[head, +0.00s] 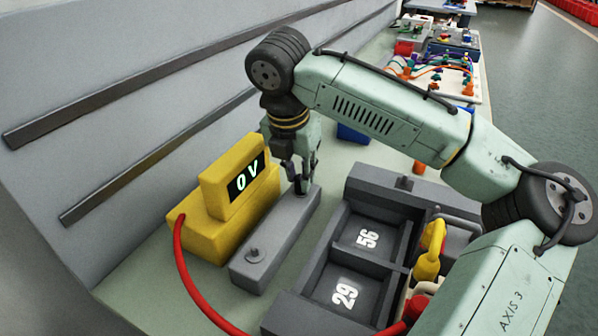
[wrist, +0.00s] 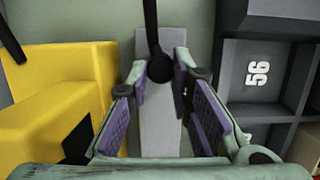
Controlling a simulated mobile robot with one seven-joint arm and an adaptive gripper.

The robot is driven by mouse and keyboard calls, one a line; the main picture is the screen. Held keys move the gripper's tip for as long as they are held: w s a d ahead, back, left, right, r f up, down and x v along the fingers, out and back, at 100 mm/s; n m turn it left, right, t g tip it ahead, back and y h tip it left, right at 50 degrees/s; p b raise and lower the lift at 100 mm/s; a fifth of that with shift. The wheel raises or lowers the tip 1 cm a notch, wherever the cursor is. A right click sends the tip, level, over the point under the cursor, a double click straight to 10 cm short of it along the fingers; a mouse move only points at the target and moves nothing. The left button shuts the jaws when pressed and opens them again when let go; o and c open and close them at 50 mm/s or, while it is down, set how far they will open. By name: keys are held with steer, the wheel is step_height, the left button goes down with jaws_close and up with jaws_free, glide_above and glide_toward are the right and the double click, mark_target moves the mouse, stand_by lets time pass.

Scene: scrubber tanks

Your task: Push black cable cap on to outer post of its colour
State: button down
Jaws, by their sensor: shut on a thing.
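My gripper (head: 302,178) is over the far end of a long grey block (head: 275,235). In the wrist view my gripper (wrist: 160,78) has its purple-padded fingers on either side of the black cable cap (wrist: 160,68), shut on it. The black cable runs from the cap to the top edge of that view. In the head view the cap is mostly hidden by the fingers. A short dark post (head: 255,253) stands on the near end of the grey block. Whether the cap touches a post under it at the far end is hidden.
A yellow meter (head: 212,222) reading 0 V stands close left of the block, with a red cable (head: 190,285). A dark tray (head: 325,255) with compartments marked 29 and 56 lies right. A blue box (head: 352,134) stands behind.

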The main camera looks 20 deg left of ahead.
steer(key=shift+r, duration=0.1)
steer(key=shift+r+p, duration=2.45)
steer(key=shift+p, duration=0.15)
step_height(320, 180, up, 5)
steer(key=shift+f+n+y, duration=0.15)
steer(key=shift+n+y, duration=0.25)
steer(key=shift+n, duration=0.6)
steer(key=s+d, duration=0.3)
steer(key=d, duration=2.2)
steer(key=shift+s, duration=0.2)
